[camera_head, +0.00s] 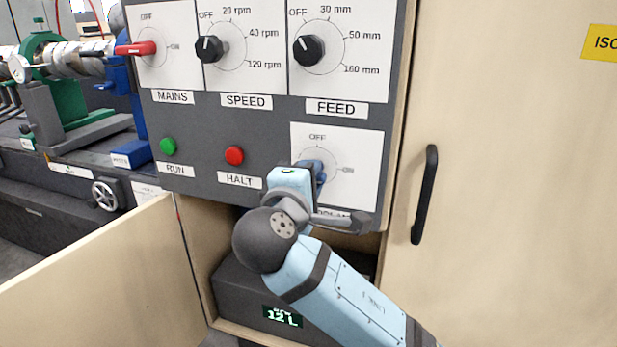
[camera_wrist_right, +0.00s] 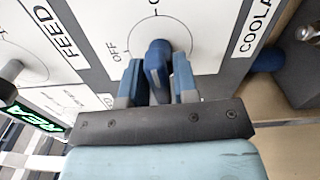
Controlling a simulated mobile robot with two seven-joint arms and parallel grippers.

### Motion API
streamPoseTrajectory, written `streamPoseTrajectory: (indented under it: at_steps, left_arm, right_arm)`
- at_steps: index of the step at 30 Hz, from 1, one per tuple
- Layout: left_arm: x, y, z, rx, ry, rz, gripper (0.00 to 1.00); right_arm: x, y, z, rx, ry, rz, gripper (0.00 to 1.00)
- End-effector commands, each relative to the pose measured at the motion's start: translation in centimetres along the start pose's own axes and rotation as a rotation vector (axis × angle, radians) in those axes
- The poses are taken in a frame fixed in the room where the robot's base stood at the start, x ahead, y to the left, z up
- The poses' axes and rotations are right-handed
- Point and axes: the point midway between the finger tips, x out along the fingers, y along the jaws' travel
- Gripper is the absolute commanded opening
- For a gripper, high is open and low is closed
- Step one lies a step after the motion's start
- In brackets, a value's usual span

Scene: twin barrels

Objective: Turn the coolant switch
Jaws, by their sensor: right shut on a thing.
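The coolant switch is a blue knob on a white dial plate (camera_head: 362,190) marked OFF at the top and ON at the right. In the head view my gripper covers most of the knob (camera_head: 320,168). My right gripper (camera_head: 309,172) is at the dial, its arm coming up from the lower right. In the right wrist view the blue knob (camera_wrist_right: 157,62) stands between the two blue fingers of the right gripper (camera_wrist_right: 157,85), which is shut on it. Which mark the knob points to is unclear. My left gripper is not in view.
The red MAINS lever (camera_head: 136,48), black SPEED knob (camera_head: 209,48) and FEED knob (camera_head: 308,49) sit above. A green RUN button (camera_head: 168,146) and red HALT button (camera_head: 234,155) are left of the dial. A cabinet door with black handle (camera_head: 425,194) stands right.

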Motion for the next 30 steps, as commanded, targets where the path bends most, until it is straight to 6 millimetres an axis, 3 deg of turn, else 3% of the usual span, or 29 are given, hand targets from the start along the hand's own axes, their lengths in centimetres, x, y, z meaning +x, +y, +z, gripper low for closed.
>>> streamPoseTrajectory:
  at_steps: [5,12,13,15,24,30]
  left_arm:
    - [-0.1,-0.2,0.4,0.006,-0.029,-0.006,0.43]
    - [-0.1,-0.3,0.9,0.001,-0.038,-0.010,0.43]
    - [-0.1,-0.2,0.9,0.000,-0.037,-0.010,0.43]
    - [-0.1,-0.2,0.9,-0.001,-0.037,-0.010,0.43]
    - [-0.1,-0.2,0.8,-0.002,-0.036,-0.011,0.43]
    - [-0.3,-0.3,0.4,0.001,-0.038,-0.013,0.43]
  right_arm:
    - [-0.1,0.0,0.0,0.100,0.001,-0.004,0.04]
    - [-0.1,0.0,0.0,0.104,0.001,-0.001,0.04]
    - [-0.1,0.0,0.0,0.104,0.001,-0.001,0.34]
    - [0.0,0.0,0.0,0.104,0.001,-0.001,0.43]
    - [-0.3,0.0,0.0,0.104,0.001,-0.001,0.43]
    - [-3.1,0.1,0.0,0.104,0.003,-0.003,0.43]
